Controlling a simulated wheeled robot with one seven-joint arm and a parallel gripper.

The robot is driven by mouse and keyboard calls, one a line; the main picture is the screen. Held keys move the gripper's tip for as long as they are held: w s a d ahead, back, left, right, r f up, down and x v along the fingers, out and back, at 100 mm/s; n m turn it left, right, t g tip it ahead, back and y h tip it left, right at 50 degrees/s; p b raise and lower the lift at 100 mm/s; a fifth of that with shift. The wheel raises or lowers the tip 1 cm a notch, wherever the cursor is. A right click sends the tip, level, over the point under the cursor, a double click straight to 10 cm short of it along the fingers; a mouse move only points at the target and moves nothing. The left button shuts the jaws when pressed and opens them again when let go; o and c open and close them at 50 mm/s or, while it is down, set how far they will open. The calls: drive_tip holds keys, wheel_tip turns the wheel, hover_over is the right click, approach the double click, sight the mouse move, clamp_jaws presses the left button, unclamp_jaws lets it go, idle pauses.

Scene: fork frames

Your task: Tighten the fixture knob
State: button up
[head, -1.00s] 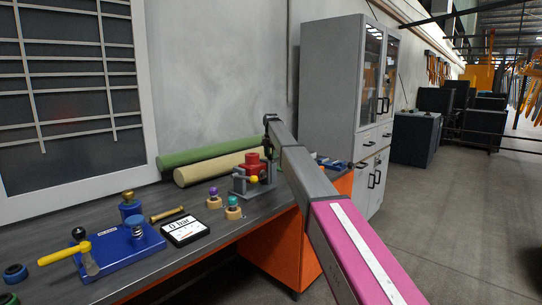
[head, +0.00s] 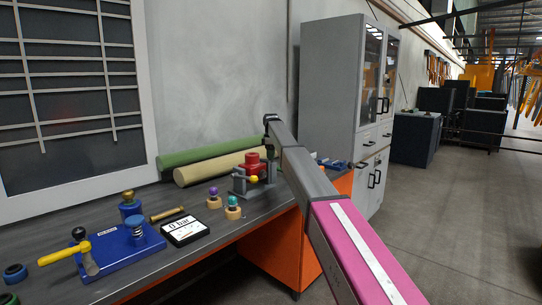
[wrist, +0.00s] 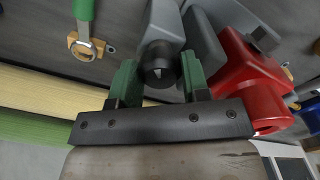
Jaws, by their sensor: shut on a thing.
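In the wrist view the red block (wrist: 255,88) is just right of my gripper (wrist: 158,68). My gripper's two green fingers are closed on either side of a dark round knob (wrist: 160,60) on the grey fixture (wrist: 205,42). In the head view my fingers and the dark knob are hidden; only my arm shows beside the fixture.
Two tan-based pegs, with a purple top (head: 213,191) and a teal top (head: 233,201), stand left of the fixture. A gauge reading 0 bar (head: 184,230) and a blue device with a yellow lever (head: 110,248) are further left. Green (head: 200,155) and cream rolls (head: 215,168) lie behind.

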drive_tip(key=m, duration=0.3)
drive_tip(key=shift+r+m, duration=0.1)
drive_tip(key=shift+m, duration=2)
drive_tip(key=o, duration=0.9)
